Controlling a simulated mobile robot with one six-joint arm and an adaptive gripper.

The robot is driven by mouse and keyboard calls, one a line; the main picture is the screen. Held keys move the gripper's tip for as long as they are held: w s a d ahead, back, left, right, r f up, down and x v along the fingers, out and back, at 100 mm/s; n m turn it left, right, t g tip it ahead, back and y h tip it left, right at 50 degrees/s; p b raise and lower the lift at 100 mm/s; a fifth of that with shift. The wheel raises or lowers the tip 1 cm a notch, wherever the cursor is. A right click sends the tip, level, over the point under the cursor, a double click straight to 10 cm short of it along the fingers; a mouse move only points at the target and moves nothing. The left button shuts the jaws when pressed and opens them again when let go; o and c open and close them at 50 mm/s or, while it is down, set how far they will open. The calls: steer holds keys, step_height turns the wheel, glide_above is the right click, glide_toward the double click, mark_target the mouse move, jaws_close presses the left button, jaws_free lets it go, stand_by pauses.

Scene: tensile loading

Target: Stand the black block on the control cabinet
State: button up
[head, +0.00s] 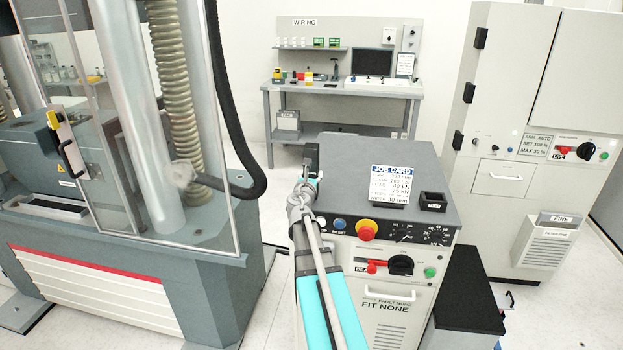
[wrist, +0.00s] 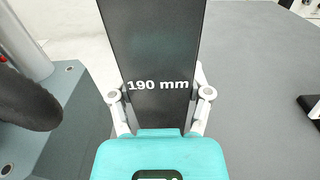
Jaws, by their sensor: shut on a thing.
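The black block (wrist: 155,50) fills the upper middle of the wrist view, with "190 mm" in white on its face. My gripper (wrist: 160,100) is shut on it, one finger at each side. In the head view the block (head: 311,156) shows small and dark just beyond my gripper (head: 308,180). Both are at the left edge of the control cabinet's grey top (head: 408,160). The block's far end runs out of the wrist view, and I cannot tell whether it touches the cabinet top.
A job card (head: 390,185) and a small black tray (head: 433,201) stand on the cabinet top, right of my gripper. Buttons and a red knob (head: 367,230) line its front. The testing machine (head: 205,235) with a black hose (head: 250,185) is at left. The top's back right is clear.

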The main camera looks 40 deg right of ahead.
stand_by(0.3)
steer(key=o, duration=1.3)
steer(key=shift+o, duration=0.2)
steer(key=shift+r, duration=0.1)
steer(key=v, duration=1.2)
